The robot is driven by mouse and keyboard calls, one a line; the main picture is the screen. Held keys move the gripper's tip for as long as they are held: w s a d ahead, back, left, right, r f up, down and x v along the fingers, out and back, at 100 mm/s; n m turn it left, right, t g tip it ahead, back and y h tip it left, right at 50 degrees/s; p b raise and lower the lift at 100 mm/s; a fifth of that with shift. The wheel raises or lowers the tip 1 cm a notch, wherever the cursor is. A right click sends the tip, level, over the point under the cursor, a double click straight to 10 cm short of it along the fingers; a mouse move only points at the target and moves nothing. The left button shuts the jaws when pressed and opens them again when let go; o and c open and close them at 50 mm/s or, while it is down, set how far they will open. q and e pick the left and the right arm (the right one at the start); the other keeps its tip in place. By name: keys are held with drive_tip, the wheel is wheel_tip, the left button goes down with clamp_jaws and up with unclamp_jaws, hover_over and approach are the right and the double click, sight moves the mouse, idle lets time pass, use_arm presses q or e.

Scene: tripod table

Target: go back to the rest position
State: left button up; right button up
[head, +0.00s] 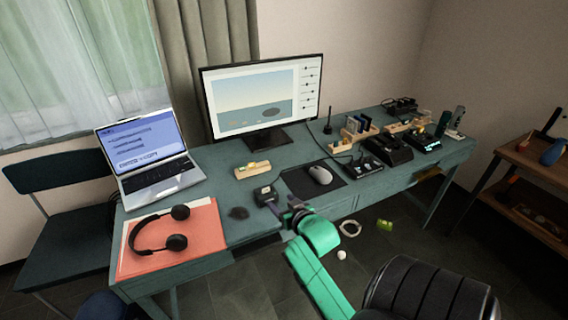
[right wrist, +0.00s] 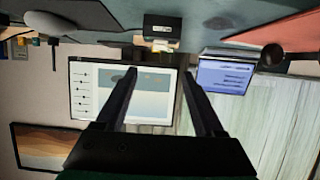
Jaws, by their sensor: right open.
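My right arm (head: 318,262) is green and comes in from the lower right of the head view. Its gripper (head: 284,208) is over the front edge of the teal desk (head: 215,160). The two dark fingers stand apart in the right wrist view (right wrist: 160,80), with nothing between them. A small black box (head: 265,193) is on the desk just past the fingertips. It also shows in the right wrist view (right wrist: 163,27), beyond the finger gap. I cannot tell whether a finger touches it. My left gripper is in neither view.
A laptop (head: 150,155), orange folder (head: 200,230), headphones (head: 158,232), monitor (head: 262,95) and mouse (head: 320,175) are on the desk. A black chair (head: 425,290) stands at front right.

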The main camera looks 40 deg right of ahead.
drive_tip(key=shift+s+a+r, duration=0.25)
drive_tip(key=shift+s+r, duration=0.05)
drive_tip(key=shift+s, duration=0.3)
